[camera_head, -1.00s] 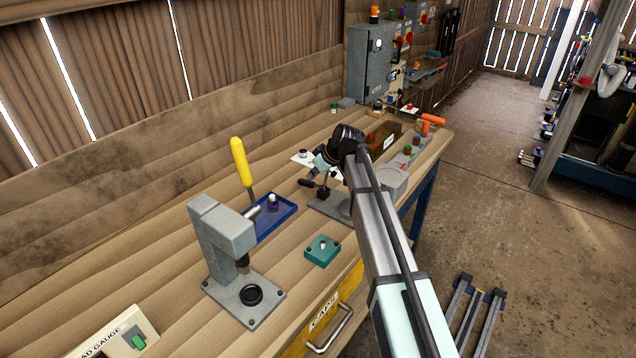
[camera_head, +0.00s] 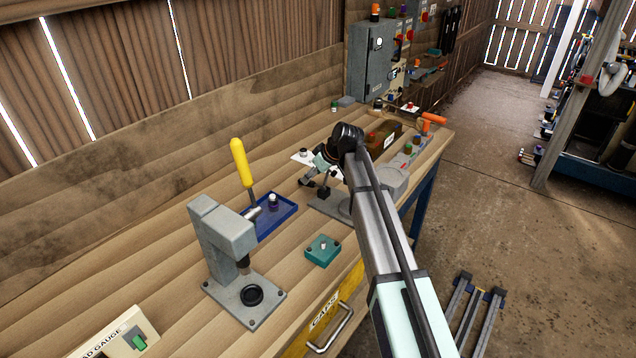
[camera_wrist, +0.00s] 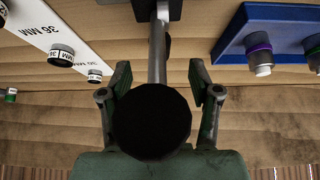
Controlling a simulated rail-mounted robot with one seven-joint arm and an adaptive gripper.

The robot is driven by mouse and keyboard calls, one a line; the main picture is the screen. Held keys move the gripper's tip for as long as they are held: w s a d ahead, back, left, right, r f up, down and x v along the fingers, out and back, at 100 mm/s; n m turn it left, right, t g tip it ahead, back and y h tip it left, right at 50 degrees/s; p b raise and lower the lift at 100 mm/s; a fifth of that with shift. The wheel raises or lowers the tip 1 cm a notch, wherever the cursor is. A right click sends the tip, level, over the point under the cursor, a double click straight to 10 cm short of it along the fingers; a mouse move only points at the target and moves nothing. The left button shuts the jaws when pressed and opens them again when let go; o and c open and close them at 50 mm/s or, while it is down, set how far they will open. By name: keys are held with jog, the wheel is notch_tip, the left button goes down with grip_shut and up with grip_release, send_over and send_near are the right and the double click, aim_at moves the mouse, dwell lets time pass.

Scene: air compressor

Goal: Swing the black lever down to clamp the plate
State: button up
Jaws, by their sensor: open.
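The clamp's black base (camera_head: 323,194) stands on a grey metal plate (camera_head: 328,208) near the bench's front edge, partly hidden behind my arm in the head view. In the wrist view the black lever's round knob (camera_wrist: 152,120) is large and close, with its metal rod (camera_wrist: 158,48) running away toward a dark part at the top edge. My gripper (camera_wrist: 160,70) is open, one finger on each side of the knob and rod, with visible gaps. In the head view my gripper (camera_head: 312,178) is small and overlaps the knob, so contact cannot be told there.
A blue tray (camera_head: 290,212) holds a small part, left of the clamp. A grey press (camera_head: 222,235) with a yellow-handled lever (camera_head: 241,162) stands nearer. A teal block (camera_head: 322,250) lies in front. A white card (camera_wrist: 65,28) with small caps lies beside my gripper.

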jog(key=shift+w+a+f, duration=0.2)
jog(key=shift+w+a, duration=0.05)
jog(key=shift+a, duration=0.2)
jog(key=shift+w+a+f, duration=0.2)
jog(key=shift+w+a, duration=0.05)
jog(key=shift+a, duration=0.15)
jog(key=shift+w+a+f, duration=0.3)
jog(key=shift+a+f, duration=0.15)
jog(key=shift+a, duration=0.05)
jog(key=shift+s+d+r, duration=0.25)
jog(key=shift+r, duration=0.15)
jog(key=shift+d+p+v, duration=0.25)
jog(key=shift+p+v, duration=0.95)
jog(key=shift+v, duration=2.2)
jog(key=shift+f, duration=0.2)
